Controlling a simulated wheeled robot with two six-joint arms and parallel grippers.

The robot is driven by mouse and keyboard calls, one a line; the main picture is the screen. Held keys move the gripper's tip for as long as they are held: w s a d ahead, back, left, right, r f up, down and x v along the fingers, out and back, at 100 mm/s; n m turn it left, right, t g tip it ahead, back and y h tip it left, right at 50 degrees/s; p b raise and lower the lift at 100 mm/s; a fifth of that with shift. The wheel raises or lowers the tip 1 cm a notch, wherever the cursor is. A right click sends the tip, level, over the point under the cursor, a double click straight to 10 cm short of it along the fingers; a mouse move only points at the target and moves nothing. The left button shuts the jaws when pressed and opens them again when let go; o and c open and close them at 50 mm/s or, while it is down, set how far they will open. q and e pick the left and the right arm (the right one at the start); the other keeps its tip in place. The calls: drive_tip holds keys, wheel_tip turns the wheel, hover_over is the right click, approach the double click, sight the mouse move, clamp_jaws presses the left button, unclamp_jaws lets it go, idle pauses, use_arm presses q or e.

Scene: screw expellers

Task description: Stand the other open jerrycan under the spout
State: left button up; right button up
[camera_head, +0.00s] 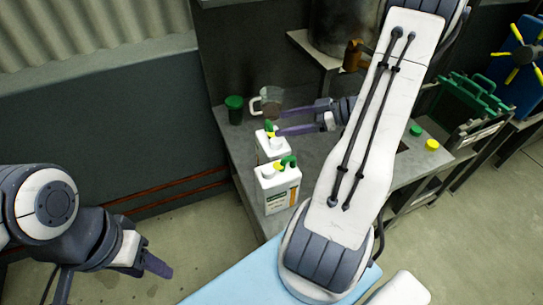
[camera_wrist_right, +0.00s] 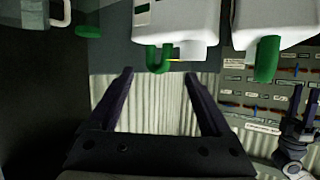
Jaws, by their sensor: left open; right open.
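Two white jerrycans with green and yellow tops stand upright at the bench's left end: a rear one (camera_head: 271,150) and a front one (camera_head: 280,193). In the right wrist view the rear one (camera_wrist_right: 180,18) hangs upside down in the picture, beside the front one (camera_wrist_right: 282,18). My right gripper (camera_head: 277,121) is open and empty by the rear jerrycan's top; its spread fingers (camera_wrist_right: 158,78) show with nothing between them. My left gripper (camera_head: 158,268) is open and empty, low at the left. A brown spout-like fitting (camera_head: 353,56) is under the vessel, partly beside my right arm.
A clear jug (camera_head: 268,101) and a dark green container (camera_head: 234,109) stand behind the jerrycans. A yellow cap (camera_head: 432,144) and a green cap (camera_head: 416,130) lie on the bench at right. A green crate-like thing (camera_head: 474,95) stands further right. My right arm hides mid-bench.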

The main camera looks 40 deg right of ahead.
sight(271, 126)
drive_tip(key=x, duration=0.5)
drive_tip(key=shift+w+d+f, duration=0.1)
drive_tip(key=shift+w+f, duration=0.1)
drive_tip(key=shift+f, duration=0.05)
drive_tip(key=shift+c, duration=0.3)
clamp_jaws()
idle(0.9)
